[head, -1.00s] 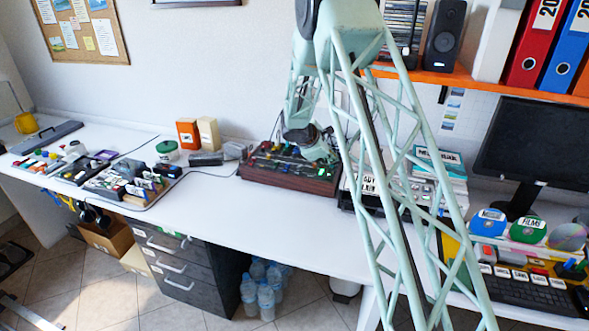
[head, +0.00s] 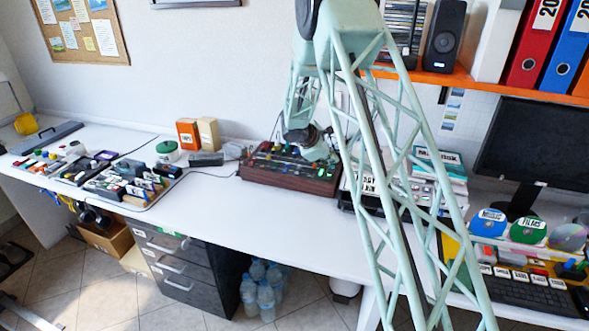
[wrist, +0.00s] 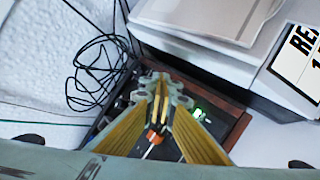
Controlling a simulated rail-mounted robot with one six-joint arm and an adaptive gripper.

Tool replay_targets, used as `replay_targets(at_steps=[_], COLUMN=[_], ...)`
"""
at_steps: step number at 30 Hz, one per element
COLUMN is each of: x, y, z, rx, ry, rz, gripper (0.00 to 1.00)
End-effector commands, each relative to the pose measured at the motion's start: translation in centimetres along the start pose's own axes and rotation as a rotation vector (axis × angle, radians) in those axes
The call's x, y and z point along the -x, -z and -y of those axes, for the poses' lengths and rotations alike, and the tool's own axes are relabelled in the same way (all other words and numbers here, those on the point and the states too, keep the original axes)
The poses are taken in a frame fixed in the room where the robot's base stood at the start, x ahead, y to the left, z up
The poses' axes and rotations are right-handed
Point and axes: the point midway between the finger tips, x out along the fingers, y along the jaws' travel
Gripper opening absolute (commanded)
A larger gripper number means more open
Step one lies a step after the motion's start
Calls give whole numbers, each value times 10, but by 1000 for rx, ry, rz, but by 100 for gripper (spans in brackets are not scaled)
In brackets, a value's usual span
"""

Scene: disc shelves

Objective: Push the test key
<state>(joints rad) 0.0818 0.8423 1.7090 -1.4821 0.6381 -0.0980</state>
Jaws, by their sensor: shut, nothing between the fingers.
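A wood-framed device (head: 290,181) with a dark panel of several small coloured knobs or keys stands against the wall on the white table in the head view. In the wrist view its brown frame (wrist: 237,130) and dark panel lie below my gripper (wrist: 158,104), with a small lit green display (wrist: 200,113) beside the fingers. An orange-red part (wrist: 152,137) shows between the yellow fingers, on or above the panel. My gripper is shut and empty over the device. I cannot tell which part is the test key, or whether the fingertips touch the panel.
A pale machine (wrist: 215,20) stands close beside the device. Black cables (wrist: 98,72) lie on its other side. In the head view, orange and cream boxes (head: 187,133) stand to the left. The white tabletop (head: 255,213) in front of the device is clear.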

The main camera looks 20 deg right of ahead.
Motion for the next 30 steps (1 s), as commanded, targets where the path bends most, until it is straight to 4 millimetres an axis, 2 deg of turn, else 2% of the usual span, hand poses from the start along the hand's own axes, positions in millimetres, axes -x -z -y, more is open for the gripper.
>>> replay_targets(at_steps=[30], x=[-6], y=[4], z=[4], rx=[0], ry=[0], rz=[0], gripper=[0])
